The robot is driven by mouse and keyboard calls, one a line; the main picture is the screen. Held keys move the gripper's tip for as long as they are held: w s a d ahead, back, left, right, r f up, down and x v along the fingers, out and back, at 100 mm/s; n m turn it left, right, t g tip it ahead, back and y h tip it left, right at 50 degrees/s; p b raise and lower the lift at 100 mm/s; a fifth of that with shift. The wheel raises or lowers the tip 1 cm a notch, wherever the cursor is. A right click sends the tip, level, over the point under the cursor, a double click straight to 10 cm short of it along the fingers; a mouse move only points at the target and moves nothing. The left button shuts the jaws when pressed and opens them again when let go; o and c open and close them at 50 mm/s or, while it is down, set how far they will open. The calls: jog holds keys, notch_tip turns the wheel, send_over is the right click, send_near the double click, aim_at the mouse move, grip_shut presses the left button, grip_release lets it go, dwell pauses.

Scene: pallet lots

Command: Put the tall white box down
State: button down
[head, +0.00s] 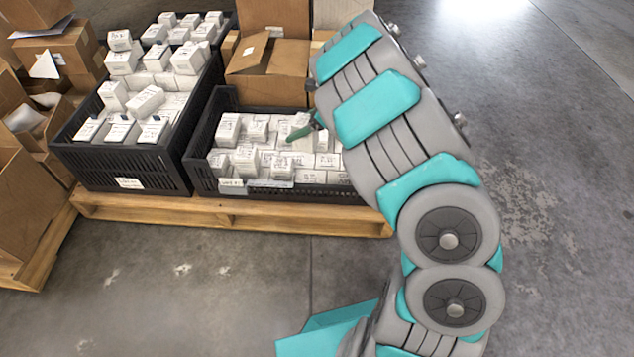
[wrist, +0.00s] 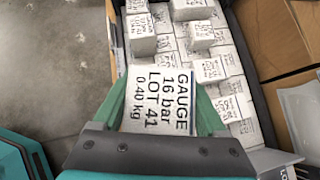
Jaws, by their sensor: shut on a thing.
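My gripper (wrist: 162,84) is shut on a tall white box (wrist: 160,108), with one green finger on each side. The box's face reads "GAUGE 16 bar LOT 41 0.40 kg". In the head view, a green finger of my gripper (head: 304,131) shows over the right black crate (head: 205,150), while the arm hides much of the rest. I cannot tell the held box from the crate's boxes there. In the wrist view, white boxes (wrist: 202,35) lie in a crate beyond the held box. I cannot tell whether the held box touches any of them.
A left black crate (head: 120,172) stands beside the right one, heaped with white boxes. Both are on a wooden pallet (head: 230,213). Open cardboard boxes (head: 270,68) stand behind, and more cardboard (head: 20,200) is at the left. The concrete floor (head: 200,290) in front is clear.

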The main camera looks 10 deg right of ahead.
aim_at(308, 139)
jog(key=d+f+n+g+b, duration=0.1)
jog(key=s+d+f+n+y, duration=0.1)
jog(key=f, duration=0.1)
jog(key=shift+s+d+n+g+b, duration=0.1)
jog(key=shift+d+n+g+b, duration=0.05)
jog(key=shift+n+g+b, duration=0.25)
jog(key=shift+f, duration=0.25)
notch_tip(308, 139, down, 9)
jog(key=shift+f+b, duration=0.2)
jog(key=shift+b, duration=0.2)
jog(key=shift+f, duration=0.1)
grip_release()
jog(key=shift+s+d+r, duration=0.1)
jog(key=shift+d+r, duration=0.05)
jog(key=shift+r, duration=0.1)
jog(key=p+v, duration=0.1)
jog(key=v, duration=1)
jog(key=shift+d+r, duration=0.25)
